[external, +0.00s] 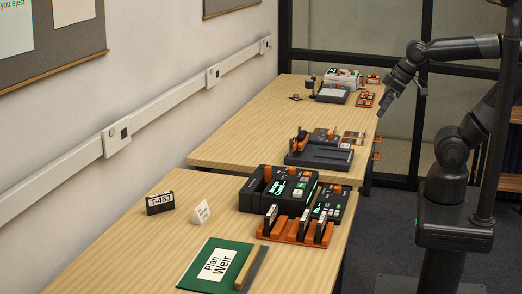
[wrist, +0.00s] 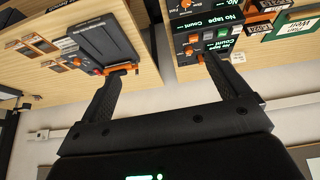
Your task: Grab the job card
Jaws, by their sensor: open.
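No item is legibly marked as the job card. My gripper (external: 402,98) is raised at the right of the far table, well away from these cards. In the wrist view my gripper (wrist: 166,64) is open, with nothing seen between its fingers.
A dark device with green displays (external: 284,190) and an orange rack (external: 290,233) holding upright tapes stand on the near table. A black and orange machine (external: 320,152) stands on the middle table part. More devices (external: 335,93) sit farther back. A wall with a white rail borders the left.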

